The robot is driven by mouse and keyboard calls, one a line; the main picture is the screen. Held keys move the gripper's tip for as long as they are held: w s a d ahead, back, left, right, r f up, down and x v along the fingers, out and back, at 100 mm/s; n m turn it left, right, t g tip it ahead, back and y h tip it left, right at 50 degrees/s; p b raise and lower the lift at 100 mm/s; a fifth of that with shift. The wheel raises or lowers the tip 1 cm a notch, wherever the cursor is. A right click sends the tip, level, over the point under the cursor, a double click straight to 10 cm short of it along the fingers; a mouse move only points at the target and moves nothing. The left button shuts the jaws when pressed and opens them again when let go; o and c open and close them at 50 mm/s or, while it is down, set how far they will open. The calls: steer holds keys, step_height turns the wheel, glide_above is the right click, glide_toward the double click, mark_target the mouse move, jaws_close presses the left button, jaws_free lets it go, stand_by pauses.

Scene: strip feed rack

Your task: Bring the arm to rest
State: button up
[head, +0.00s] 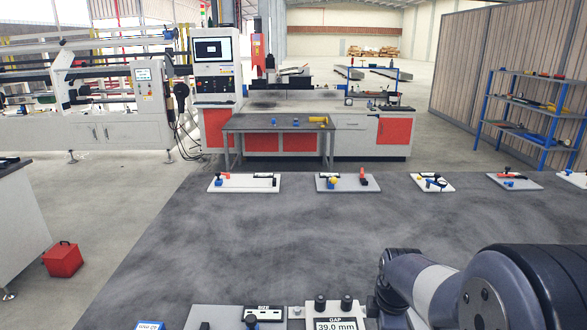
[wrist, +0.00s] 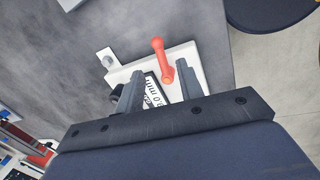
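My gripper (wrist: 159,70) shows in the wrist view with its two grey fingers apart, so it is open. Nothing is seen clamped between the fingers. Beyond them, a white plate (wrist: 190,57) with a red lever (wrist: 158,45) and a small display reading in mm lies on the dark grey table top (wrist: 75,60). The lever shows in the gap between the fingers; I cannot tell how far it is from them. In the head view my arm fills the lower right corner, and the gripper itself does not show.
The grey table (head: 240,230) has a wide bare middle. Several plates with small fixtures, such as a white one (head: 226,183), line its far edge. A gauge reading 39.0 mm (head: 335,324) stands at the near edge. A red box (head: 62,260) is on the floor at left.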

steer(key=f, duration=0.3)
steer(key=w+f, duration=0.1)
steer(key=f, duration=0.1)
steer(key=shift+f, duration=0.2)
steer(key=shift+s+a+r+m, duration=0.1)
steer(key=shift+s+m, duration=0.35)
steer(key=shift+m, duration=0.65)
steer(key=shift+s+a+r, duration=0.1)
